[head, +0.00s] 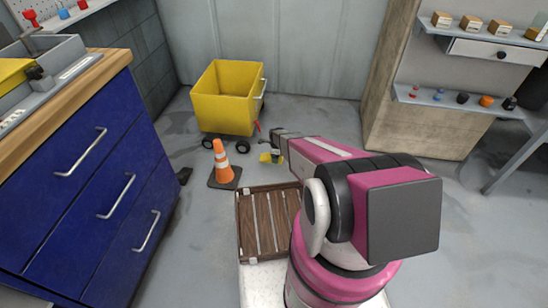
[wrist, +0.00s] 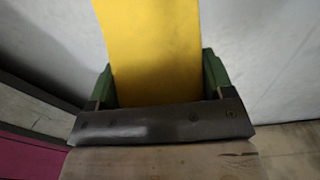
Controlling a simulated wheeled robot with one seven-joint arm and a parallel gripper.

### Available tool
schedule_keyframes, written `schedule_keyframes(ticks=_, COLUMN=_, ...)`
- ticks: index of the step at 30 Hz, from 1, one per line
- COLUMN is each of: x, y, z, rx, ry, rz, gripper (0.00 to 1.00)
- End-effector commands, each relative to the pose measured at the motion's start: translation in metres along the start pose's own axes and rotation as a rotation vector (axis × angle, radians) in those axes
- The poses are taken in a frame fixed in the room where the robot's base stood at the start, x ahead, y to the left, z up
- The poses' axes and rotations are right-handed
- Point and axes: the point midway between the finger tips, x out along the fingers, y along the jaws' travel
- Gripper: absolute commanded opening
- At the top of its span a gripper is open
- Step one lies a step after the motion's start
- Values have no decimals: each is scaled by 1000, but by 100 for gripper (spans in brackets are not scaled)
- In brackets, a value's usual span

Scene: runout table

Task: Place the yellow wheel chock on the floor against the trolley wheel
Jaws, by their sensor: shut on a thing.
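The yellow wheel chock (wrist: 152,50) is between the green fingers of my gripper (wrist: 160,82) in the wrist view, and the gripper is shut on it. In the head view the chock is a small yellow patch (head: 266,157) below the end of my arm, low near the floor. The yellow trolley (head: 227,97) stands on the floor near the back wall, with dark wheels at its left (head: 207,143) and right (head: 242,146) front corners. The chock is to the right of the right front wheel, with a visible gap. Whether it touches the floor is unclear.
An orange cone (head: 222,165) stands on the floor in front of the trolley. A slatted wooden crate or pallet (head: 247,222) lies nearer me. A blue drawer cabinet (head: 105,190) is at the left, and shelves with small items (head: 460,100) are at the right. Floor right of the trolley is clear.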

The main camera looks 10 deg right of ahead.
Motion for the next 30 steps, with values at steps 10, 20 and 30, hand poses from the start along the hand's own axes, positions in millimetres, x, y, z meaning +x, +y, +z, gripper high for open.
schedule_keyframes(ticks=10, x=43, y=-71, z=14, rx=-1, ry=0, rz=0, gripper=41)
schedule_keyframes(ticks=20, x=65, y=-101, z=19, rx=-2, ry=0, rz=1, gripper=41)
schedule_keyframes(ticks=30, x=100, y=-100, z=19, rx=-2, ry=0, rz=0, gripper=41)
